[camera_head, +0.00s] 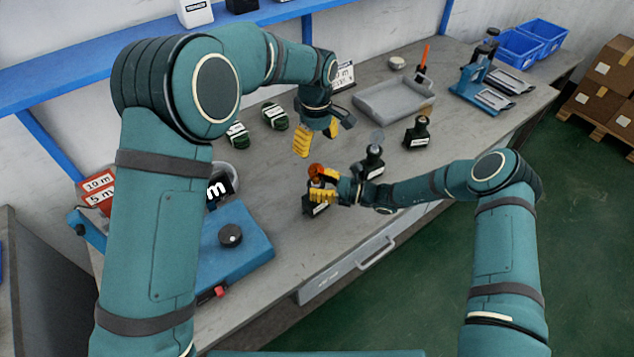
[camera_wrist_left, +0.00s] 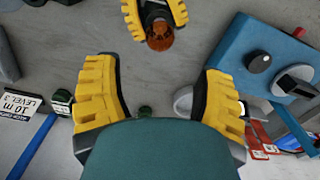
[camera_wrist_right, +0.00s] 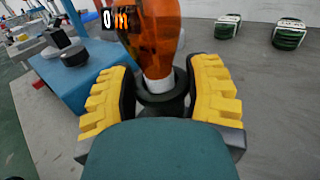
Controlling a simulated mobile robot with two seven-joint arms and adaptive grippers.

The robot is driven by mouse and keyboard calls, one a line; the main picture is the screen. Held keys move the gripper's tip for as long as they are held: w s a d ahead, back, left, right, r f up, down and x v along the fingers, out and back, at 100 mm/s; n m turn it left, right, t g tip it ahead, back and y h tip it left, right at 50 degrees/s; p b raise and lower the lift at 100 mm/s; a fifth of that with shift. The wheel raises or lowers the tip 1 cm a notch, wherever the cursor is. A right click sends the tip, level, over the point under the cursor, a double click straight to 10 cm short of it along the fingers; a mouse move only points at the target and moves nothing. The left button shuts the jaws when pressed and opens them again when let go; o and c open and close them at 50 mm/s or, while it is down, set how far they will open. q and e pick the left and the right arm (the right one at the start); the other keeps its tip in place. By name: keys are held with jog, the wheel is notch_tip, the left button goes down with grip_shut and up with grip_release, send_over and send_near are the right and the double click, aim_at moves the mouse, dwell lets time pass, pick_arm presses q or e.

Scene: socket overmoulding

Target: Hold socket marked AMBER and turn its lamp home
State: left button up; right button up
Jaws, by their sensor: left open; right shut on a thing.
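The amber lamp (camera_head: 316,171) stands upright on a dark socket (camera_head: 315,208) with a white label too small to read. In the right wrist view the orange lamp (camera_wrist_right: 160,45) has a white lower end, which meets the black socket (camera_wrist_right: 162,103). My right gripper (camera_head: 326,189) is shut on this socket, one yellow finger on each side. My left gripper (camera_head: 318,137) is open and empty above and behind the lamp. In the left wrist view the lamp (camera_wrist_left: 160,36) lies beyond the open left fingers, apart from them.
Two other dark labelled sockets stand to the right, one with a clear grey lamp (camera_head: 376,138), one farther right (camera_head: 418,132). A blue machine with a black knob (camera_head: 230,235) is at left. Dark green items (camera_head: 275,116) and a grey tray (camera_head: 372,108) are behind.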

aim_at(315, 166)
pick_arm(q)
jog(key=n, duration=0.4)
jog(key=shift+s+f+n, duration=0.15)
jog(key=shift+s+n, duration=0.05)
jog(key=shift+n, duration=0.1)
jog(key=n, duration=0.6)
jog(key=shift+s, duration=0.15)
jog(key=n, duration=0.6)
jog(key=shift+r, duration=0.3)
jog(key=n, duration=0.5)
jog(key=shift+a+r+n, duration=0.1)
jog(key=shift+r+n, duration=0.2)
jog(key=shift+r, duration=0.1)
notch_tip(315, 166, down, 12)
jog(key=shift+r, duration=0.1)
jog(key=c, duration=1.2)
